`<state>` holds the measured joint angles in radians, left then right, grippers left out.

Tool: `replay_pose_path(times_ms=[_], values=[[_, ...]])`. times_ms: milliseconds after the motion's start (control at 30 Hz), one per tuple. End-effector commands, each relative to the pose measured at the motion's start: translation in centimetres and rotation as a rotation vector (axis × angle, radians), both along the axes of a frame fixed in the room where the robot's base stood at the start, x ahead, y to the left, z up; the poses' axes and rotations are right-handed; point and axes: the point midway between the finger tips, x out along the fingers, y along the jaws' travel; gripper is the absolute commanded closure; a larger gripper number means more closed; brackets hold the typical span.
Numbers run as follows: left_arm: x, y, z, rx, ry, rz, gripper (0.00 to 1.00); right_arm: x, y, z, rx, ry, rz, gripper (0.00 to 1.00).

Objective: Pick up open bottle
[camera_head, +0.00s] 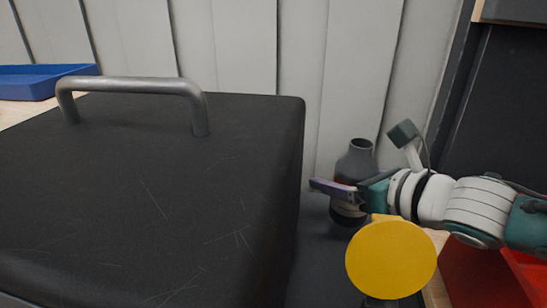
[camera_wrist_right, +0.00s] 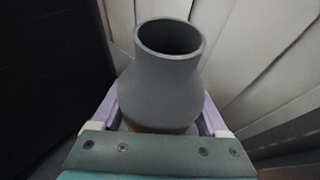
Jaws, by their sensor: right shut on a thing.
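The open bottle (camera_head: 355,162) is dark grey with a reddish band and an open mouth, and stands upright near the back wall, right of the black case. My right gripper (camera_head: 335,188) comes in from the right and is shut on the bottle's body. In the right wrist view the bottle (camera_wrist_right: 165,85) shows its open neck, with the purple fingers of my right gripper (camera_wrist_right: 163,115) on both sides of it. The bottle's base is partly hidden in the wrist view. My left gripper is not in view.
A large black case (camera_head: 150,190) with a metal handle (camera_head: 130,84) fills the left. A yellow round object (camera_head: 390,260) stands in front of the gripper. A red bin (camera_head: 485,275) is at lower right, a blue tray (camera_head: 40,85) at far left. A pale panelled wall (camera_head: 235,50) is close behind.

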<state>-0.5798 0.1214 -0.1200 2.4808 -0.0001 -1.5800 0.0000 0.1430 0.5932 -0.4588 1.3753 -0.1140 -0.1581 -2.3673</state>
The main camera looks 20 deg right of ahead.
Motion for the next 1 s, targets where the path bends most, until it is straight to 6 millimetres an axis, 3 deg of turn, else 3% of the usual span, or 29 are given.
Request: replay_pose_path(times_ms=[500,1000], values=[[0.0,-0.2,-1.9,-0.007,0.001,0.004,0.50,6.2,-2.2,0.1,-0.003,-0.006,-0.002,0.96],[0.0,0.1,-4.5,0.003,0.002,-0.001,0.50,10.7,-3.7,-0.2,-0.001,-0.003,-0.001,0.96]])
